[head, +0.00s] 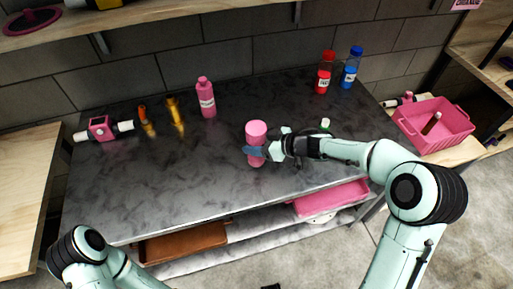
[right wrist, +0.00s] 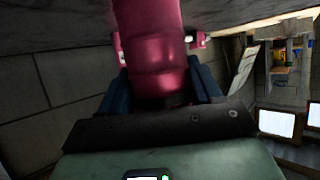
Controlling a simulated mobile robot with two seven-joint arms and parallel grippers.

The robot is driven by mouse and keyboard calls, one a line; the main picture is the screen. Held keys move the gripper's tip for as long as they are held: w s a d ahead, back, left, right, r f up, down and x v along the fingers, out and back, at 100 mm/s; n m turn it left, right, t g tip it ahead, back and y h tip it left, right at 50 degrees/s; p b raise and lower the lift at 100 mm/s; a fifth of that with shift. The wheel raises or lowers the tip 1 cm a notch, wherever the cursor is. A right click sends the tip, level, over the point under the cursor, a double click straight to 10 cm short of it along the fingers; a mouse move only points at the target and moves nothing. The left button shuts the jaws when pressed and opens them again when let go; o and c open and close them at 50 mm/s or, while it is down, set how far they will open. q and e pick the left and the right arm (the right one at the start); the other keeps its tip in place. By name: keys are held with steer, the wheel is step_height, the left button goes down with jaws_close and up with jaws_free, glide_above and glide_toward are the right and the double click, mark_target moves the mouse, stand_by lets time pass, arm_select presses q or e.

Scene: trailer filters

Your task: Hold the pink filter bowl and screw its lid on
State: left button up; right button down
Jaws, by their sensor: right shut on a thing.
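The pink filter bowl (head: 256,131), a plain upright pink cylinder, is at the middle of the dark counter. My right gripper (head: 256,151) comes from the right and is shut around its lower part. In the right wrist view the bowl (right wrist: 152,45) fills the space between the blue fingers (right wrist: 160,88). I cannot tell whether its base touches the counter. A pink block with white pipe ends (head: 103,128), perhaps the lid, lies at the counter's left; it shows partly behind the bowl in the wrist view. My left arm is at the lower left; its gripper is out of frame.
A pink bottle (head: 207,100) and small orange and yellow fittings (head: 176,115) stand at the back left. Red (head: 324,75) and blue (head: 351,70) bottles stand at the back right. A pink crate (head: 462,122) is farther right. The counter's front left is clear.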

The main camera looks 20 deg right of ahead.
steer(key=shift+f, duration=1)
steer(key=shift+f, duration=0.15)
steer(key=shift+c, duration=1)
jaws_free()
steer(key=shift+s+d+r, duration=0.15)
steer(key=shift+d+r, duration=0.05)
steer(key=shift+r, duration=0.1)
steer(key=p+v, duration=0.1)
steer(key=v, duration=1)
steer(key=shift+s, duration=0.2)
steer(key=shift+d+r, duration=0.1)
